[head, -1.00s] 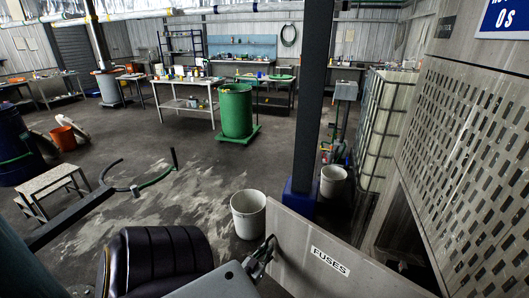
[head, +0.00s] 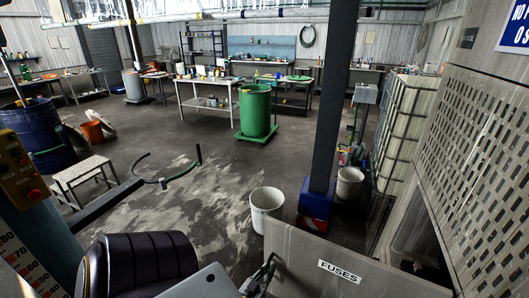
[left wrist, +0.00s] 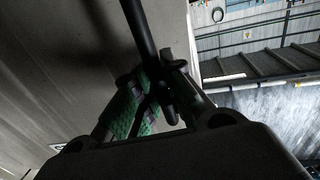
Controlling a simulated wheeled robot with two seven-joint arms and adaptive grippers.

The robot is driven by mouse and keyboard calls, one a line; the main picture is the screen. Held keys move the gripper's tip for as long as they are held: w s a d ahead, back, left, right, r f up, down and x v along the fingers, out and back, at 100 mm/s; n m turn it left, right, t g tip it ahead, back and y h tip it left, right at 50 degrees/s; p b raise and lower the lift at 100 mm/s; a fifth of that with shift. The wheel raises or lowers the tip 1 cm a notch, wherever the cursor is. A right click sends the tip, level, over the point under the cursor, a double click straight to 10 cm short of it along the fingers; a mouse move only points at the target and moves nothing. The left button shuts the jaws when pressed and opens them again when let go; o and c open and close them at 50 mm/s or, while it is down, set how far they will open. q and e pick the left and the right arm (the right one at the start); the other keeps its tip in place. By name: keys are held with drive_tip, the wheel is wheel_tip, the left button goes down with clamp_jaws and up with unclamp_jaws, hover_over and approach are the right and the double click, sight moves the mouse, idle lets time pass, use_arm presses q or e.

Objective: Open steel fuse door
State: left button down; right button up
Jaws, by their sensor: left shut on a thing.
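The steel fuse door (head: 300,250) is a grey panel with a white FUSES label (head: 340,272), at the bottom of the head view. It stands out at an angle from the cabinet, with a dark gap behind it. My left gripper (head: 262,274) is at the door's left edge, partly cut off by the bottom of the view. In the left wrist view my left gripper (left wrist: 158,88) has its green-padded fingers closed around a dark bar handle (left wrist: 138,28). The door's grey face (left wrist: 65,60) fills the left there. My right gripper is not in view.
The cabinet with a slotted grey panel (head: 485,150) rises at right. A dark post with a blue-and-red base (head: 315,205) and a white bucket (head: 266,212) stand beyond the door. A black padded seat (head: 140,265) is at lower left. Open floor (head: 190,200) lies beyond it.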

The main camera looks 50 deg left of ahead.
use_arm(q)
drive_tip(key=shift+s+d, duration=0.25)
drive_tip(key=shift+s, duration=0.3)
drive_tip(key=c, duration=1.5)
unclamp_jaws()
drive_tip(key=shift+v, duration=6)
